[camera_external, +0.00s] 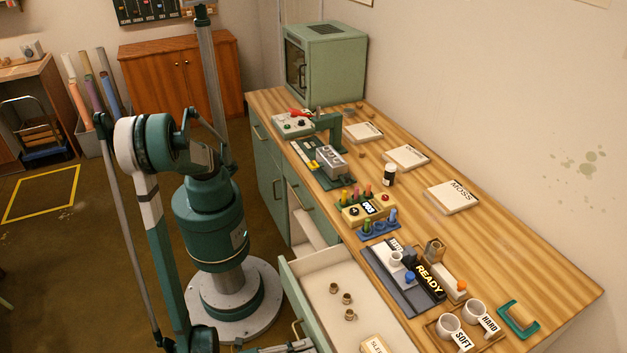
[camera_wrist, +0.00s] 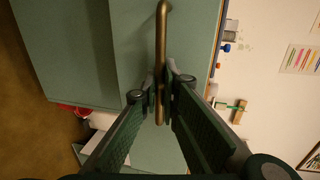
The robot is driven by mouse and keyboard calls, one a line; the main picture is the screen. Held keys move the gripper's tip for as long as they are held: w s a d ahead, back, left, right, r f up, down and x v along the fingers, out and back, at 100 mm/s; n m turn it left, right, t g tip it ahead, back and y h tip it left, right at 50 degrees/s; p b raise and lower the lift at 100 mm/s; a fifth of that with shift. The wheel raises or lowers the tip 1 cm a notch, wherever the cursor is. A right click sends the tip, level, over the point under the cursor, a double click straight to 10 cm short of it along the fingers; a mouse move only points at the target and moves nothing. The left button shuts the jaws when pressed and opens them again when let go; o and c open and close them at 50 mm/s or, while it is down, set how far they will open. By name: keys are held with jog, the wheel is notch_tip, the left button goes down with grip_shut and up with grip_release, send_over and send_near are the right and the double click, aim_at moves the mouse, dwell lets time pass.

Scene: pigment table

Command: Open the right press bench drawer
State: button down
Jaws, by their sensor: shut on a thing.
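The right drawer (camera_external: 338,273) of the bench stands pulled out in the external view, its pale inside showing. Three small brass-coloured pieces (camera_external: 347,299) and a labelled box lie in it. Its green front (camera_external: 289,295) carries a brass handle (camera_external: 296,328). In the wrist view, a brass bar handle (camera_wrist: 161,45) runs upright across a green front. My gripper (camera_wrist: 160,88) is shut on this handle, one finger on each side. In the external view my gripper is low at the bottom edge, mostly cut off, so its contact is not clear there.
The wooden bench top (camera_external: 520,275) holds a READY tray (camera_external: 428,282), SOFT and HARD cups, a MOSS book (camera_external: 453,196) and a green cabinet (camera_external: 326,62). A pale opening (camera_external: 304,232) shows in the bench front left of the drawer. Brown floor lies left of my base.

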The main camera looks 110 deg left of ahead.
jog(key=f+v, duration=0.2)
jog(key=v, duration=0.9)
jog(key=shift+s+d+f, duration=0.15)
jog(key=shift+s+d, duration=0.2)
jog(key=c, duration=2.9)
grip_release()
jog(key=shift+o, duration=0.2)
jog(key=s+d+r, duration=0.3)
jog(key=r, duration=0.5)
jog(key=shift+s+d, duration=0.2)
